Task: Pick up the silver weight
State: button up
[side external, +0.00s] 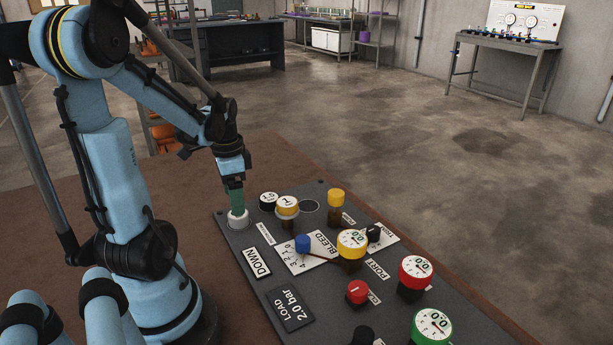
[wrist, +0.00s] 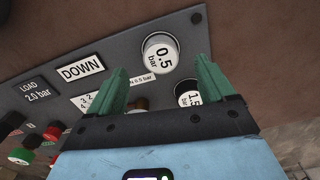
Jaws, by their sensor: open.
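The silver weight (wrist: 160,54), a short pale cylinder with a white top marked 0.5 bar, sits near the panel's edge. In the side external view the silver weight (side external: 238,222) is directly below my gripper (side external: 236,206), its top partly covered by the green fingers. In the wrist view my gripper (wrist: 160,68) is open, with the weight showing between and just beyond the fingertips. I cannot tell whether the fingers touch it.
The dark panel (side external: 233,250) also carries a blue knob (side external: 302,243), a yellow gauge (side external: 352,241) and a red gauge (side external: 416,269). Brown tabletop (side external: 180,185) beyond the panel is clear.

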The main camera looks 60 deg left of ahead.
aim_at(239, 218)
jog(key=shift+w+f, duration=0.15)
jog(key=shift+f, duration=2.5)
jog(key=shift+c, duration=0.5)
jog(key=c, duration=1.1)
jog(key=shift+c, duration=0.2)
jog(key=shift+r, duration=0.15)
